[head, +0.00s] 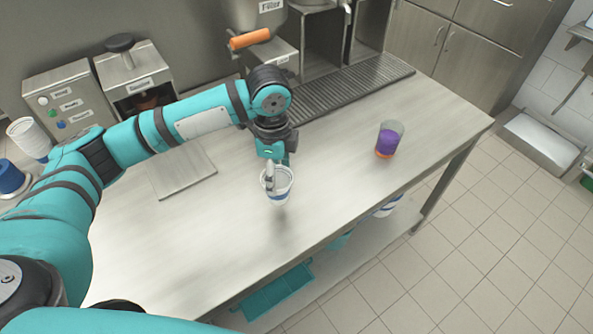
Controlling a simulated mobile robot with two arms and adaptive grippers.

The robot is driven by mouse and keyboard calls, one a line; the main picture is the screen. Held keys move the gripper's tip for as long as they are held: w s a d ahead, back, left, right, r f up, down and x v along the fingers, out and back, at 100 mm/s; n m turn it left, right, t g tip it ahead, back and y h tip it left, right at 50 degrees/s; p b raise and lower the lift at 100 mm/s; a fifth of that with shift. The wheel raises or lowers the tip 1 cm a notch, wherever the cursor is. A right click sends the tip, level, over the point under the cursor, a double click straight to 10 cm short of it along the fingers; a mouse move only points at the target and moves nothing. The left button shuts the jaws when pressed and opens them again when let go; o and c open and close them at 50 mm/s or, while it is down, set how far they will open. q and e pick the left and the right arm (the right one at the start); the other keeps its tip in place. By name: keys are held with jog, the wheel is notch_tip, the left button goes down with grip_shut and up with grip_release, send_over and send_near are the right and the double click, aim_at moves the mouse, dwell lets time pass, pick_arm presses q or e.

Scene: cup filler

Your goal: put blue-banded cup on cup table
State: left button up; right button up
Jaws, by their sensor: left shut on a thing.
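The blue-banded cup (280,196) is white with a blue band and stands upright near the middle of the metal table (350,215). My left gripper (271,176) reaches down from above and is shut on the cup's wall, with a finger inside the rim. I cannot tell whether the cup's base touches the table top. My right gripper is not in view.
A clear cup with purple and orange contents (388,140) stands to the right on the table. A filler machine (262,15) with an orange handle and a dark drain grate (350,98) are at the back. A flat metal plate (182,174) lies left of the cup. The front of the table is clear.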

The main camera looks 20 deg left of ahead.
pick_arm(q)
jog(key=w+d+f+p, duration=0.1)
jog(key=w+f, duration=0.1)
jog(key=w+d+f, duration=0.1)
jog(key=d+f, duration=0.1)
jog(key=shift+w+d+p, duration=0.2)
jog(key=shift+w+p, duration=0.15)
jog(key=shift+p, duration=0.05)
jog(key=shift+d, duration=0.1)
jog(key=shift+o, duration=1.3)
jog(key=shift+f, duration=0.15)
jog(key=o, duration=0.4)
jog(key=shift+o, duration=0.3)
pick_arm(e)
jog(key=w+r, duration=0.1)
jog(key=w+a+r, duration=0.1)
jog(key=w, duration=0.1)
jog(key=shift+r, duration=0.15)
